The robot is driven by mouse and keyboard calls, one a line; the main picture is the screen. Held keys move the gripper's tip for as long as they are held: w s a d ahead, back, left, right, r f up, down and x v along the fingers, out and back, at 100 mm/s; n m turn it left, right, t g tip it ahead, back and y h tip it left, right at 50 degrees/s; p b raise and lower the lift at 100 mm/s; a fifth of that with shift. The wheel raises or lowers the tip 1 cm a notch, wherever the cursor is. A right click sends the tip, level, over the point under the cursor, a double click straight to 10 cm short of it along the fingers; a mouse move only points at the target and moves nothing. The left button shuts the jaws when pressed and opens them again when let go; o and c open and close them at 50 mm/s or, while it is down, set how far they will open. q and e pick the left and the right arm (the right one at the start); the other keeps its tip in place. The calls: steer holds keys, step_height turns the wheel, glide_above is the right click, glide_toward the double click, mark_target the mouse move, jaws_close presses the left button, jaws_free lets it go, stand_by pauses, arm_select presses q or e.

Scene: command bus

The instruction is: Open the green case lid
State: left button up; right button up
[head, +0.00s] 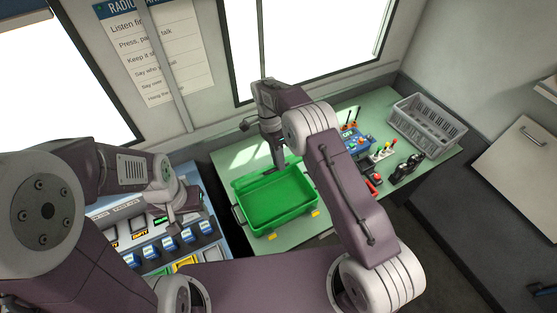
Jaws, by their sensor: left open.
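The green case (281,201) stands on the pale green table, with yellow latches along its near edge and a dark handle at its left side. Its top face looks recessed inside a raised rim; I cannot tell for certain whether this is the lid or the open inside. My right gripper (279,158) points down at the case's far edge, and whether it touches is unclear. Its fingers are too small to tell their gap. My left gripper (181,222) is open above the blue-and-white panel, left of the case and apart from it.
A grey crate (427,125) stands at the table's far right. A blue box (357,142), small coloured items and a black object (407,169) lie between it and the case. The panel (167,243) with several labelled slots is at left. Some bare table (226,160) shows behind the case.

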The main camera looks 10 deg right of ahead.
steer(key=shift+w+r, duration=0.1)
steer(key=shift+r, duration=0.15)
steer(key=b+v, duration=0.1)
steer(key=v, duration=0.2)
steer(key=shift+w+a+r, duration=0.1)
steer(key=shift+w+r, duration=0.05)
steer(key=shift+r, duration=0.25)
steer(key=p+v, duration=0.3)
steer(key=shift+p, duration=0.4)
